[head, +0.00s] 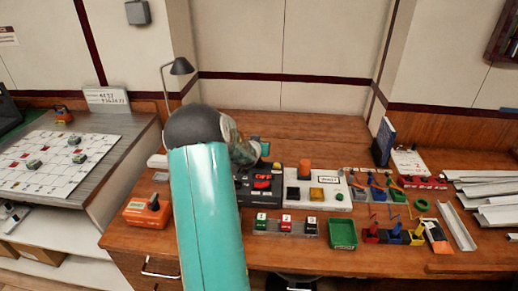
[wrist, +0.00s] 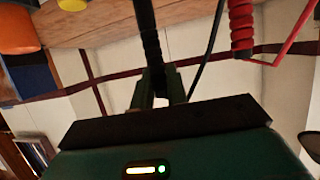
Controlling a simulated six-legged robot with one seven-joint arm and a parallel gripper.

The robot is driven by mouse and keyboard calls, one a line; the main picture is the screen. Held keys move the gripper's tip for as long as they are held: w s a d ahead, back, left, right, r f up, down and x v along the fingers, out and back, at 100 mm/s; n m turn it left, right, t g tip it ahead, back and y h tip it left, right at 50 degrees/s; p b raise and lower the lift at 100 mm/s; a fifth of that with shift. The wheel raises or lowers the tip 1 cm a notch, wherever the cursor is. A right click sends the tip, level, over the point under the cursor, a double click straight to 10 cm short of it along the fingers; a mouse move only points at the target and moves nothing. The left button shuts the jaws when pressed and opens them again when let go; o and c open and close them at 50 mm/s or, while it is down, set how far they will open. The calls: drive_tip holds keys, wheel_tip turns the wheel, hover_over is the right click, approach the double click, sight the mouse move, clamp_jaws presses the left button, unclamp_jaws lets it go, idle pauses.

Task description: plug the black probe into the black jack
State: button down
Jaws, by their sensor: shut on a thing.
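The black probe (wrist: 149,38) is a dark rod in the wrist view, running from the top edge down into the jaws. My gripper (wrist: 160,85) is shut on it. A thin black cable (wrist: 207,55) curves beside it. In the head view my arm hides most of the gripper, and I cannot make out the probe there. A black unit with a red display (head: 262,182) sits on the bench just below and right of my wrist, partly covered by my arm. I cannot pick out the black jack in either view.
A white panel with an orange knob (head: 318,196) stands right of the black unit. Small labelled blocks (head: 286,226), a green tray (head: 343,233) and an orange box (head: 148,210) sit near the bench front.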

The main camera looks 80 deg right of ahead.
drive_tip(key=shift+f, duration=1.1)
drive_tip(key=shift+f, duration=0.15)
drive_tip(key=c, duration=1.4)
unclamp_jaws()
drive_tip(key=shift+r, duration=0.2)
drive_tip(key=shift+a+r, duration=0.15)
drive_tip(key=shift+a, duration=0.25)
drive_tip(key=v, duration=1.1)
drive_tip(key=shift+a, duration=0.1)
